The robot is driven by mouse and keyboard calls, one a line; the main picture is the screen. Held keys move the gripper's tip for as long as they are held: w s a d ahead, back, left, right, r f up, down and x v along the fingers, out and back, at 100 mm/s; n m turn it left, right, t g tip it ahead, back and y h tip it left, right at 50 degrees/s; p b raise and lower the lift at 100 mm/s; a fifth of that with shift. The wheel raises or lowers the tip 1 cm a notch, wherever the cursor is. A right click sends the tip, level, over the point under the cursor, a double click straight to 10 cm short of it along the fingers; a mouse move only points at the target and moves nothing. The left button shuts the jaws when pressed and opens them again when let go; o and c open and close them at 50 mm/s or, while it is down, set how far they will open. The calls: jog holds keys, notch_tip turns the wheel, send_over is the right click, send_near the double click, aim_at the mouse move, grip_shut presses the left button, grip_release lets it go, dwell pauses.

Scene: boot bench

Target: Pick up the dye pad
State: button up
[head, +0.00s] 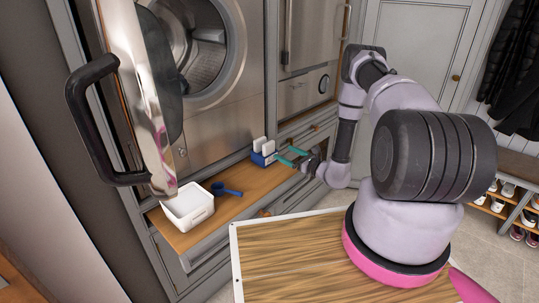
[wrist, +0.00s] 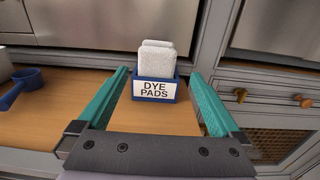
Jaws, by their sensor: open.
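White dye pads (wrist: 155,60) stand upright in a small blue holder (wrist: 154,91) labelled "DYE PADS". In the wrist view one pad stands in front of another. The holder sits on the wooden shelf, and in the head view the pads (head: 263,146) show above it. My gripper (wrist: 164,78) is open and empty, with its teal fingers on either side of the holder. Space shows between the fingers and the holder. My gripper (head: 291,156) also shows in the head view, reaching in from the right. The pads' lower parts are hidden inside the holder.
A blue scoop (head: 227,189) and a white open container (head: 188,207) are on the wooden shelf (head: 244,205) left of the holder. A washing machine (head: 233,110) stands behind, its door (head: 133,90) swung open at left. Drawers with knobs (wrist: 270,98) lie to the right.

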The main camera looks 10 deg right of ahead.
aim_at(270, 145)
jog(key=x, duration=1)
jog(key=shift+s+a+r, duration=0.15)
jog(key=shift+s+r, duration=0.05)
jog(key=c, duration=1.1)
jog(key=shift+r, duration=0.1)
